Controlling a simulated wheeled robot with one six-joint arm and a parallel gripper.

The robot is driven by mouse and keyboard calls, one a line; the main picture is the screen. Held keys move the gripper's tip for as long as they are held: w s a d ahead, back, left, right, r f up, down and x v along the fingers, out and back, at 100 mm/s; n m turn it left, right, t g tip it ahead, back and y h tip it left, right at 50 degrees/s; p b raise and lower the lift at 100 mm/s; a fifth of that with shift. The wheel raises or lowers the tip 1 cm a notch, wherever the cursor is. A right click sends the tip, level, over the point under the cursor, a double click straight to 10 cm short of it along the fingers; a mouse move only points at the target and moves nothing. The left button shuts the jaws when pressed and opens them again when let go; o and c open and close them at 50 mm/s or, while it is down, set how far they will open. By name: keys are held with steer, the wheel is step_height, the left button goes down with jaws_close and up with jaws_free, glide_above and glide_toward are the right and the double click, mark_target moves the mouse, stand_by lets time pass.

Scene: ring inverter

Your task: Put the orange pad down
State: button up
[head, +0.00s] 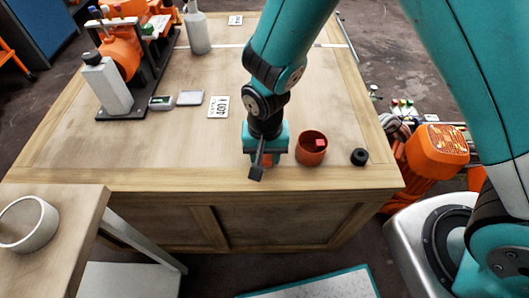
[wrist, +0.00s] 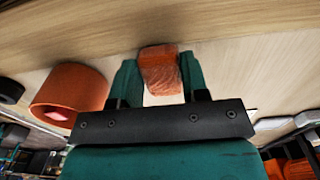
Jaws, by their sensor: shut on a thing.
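The orange pad (wrist: 160,70) is between the two fingers of my gripper (wrist: 156,82) in the wrist view. My gripper is shut on it. In the head view my gripper (head: 265,160) is low over the front part of the wooden table (head: 190,140), and the pad is mostly hidden behind it. I cannot tell whether the pad touches the table top.
An orange-brown cup (head: 311,150) with a red item inside stands just right of my gripper. A black ring (head: 359,157) lies further right. A card marked 40 (head: 218,107) lies to the left. An orange machine (head: 120,55) stands at the back left. The table's front left is clear.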

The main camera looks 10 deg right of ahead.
steer(key=o, duration=0.8)
steer(key=shift+o, duration=0.2)
step_height(320, 180, up, 12)
steer(key=p, duration=0.1)
step_height(320, 180, up, 8)
steer(key=n+y, duration=0.2)
steer(key=n, duration=0.1)
glide_above(265, 156)
steer(key=s+d, duration=0.3)
steer(key=s, duration=0.1)
steer(key=s+d+r+n+y, duration=0.2)
steer(key=s+r+n, duration=0.4)
steer(key=s, duration=0.4)
steer(key=shift+d+r, duration=0.7)
steer(key=shift+d, duration=0.1)
